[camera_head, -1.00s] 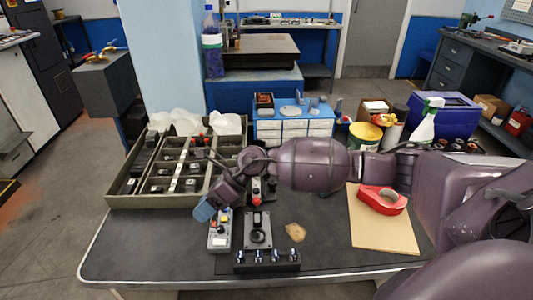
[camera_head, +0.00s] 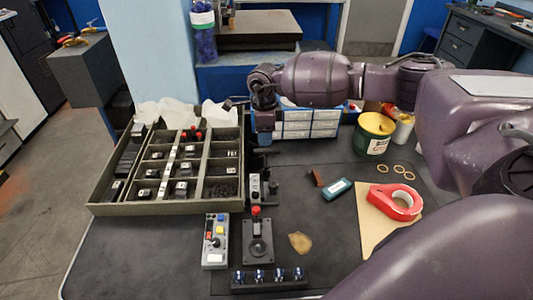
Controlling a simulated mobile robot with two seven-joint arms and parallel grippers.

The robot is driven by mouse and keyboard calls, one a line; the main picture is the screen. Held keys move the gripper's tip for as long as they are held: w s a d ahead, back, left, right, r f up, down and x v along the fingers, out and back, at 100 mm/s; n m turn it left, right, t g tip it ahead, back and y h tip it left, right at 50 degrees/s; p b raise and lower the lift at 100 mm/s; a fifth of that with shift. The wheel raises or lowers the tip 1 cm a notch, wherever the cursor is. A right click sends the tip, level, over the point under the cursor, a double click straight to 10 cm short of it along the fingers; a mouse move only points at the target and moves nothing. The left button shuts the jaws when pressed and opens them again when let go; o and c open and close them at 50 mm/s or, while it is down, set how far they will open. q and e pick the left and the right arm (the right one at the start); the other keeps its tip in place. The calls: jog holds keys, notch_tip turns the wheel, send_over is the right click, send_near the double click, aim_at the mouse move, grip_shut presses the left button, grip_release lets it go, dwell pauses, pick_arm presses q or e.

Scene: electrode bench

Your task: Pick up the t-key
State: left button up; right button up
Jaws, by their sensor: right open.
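I cannot make out a t-key for certain in this view. My right arm reaches in from the right. Its gripper (camera_head: 262,132) hangs at the back of the bench, between the tray and the blue-and-white drawer unit (camera_head: 310,123). The gripper is open, its fingertips are hard to see, and nothing shows in it. My left gripper is not in view.
A grey button box (camera_head: 215,241), a joystick unit (camera_head: 257,244) and a dark strip with several knobs (camera_head: 268,280) stand at the front. The black bench between is largely clear.

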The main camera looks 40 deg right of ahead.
aim_at(267, 149)
notch_tip(267, 149, down, 3)
jog(key=shift+d+f, duration=0.2)
jog(key=shift+f, duration=1.1)
jog(key=shift+d+f, duration=0.2)
jog(key=shift+f, duration=1.05)
jog(key=shift+c, duration=0.5)
grip_shut()
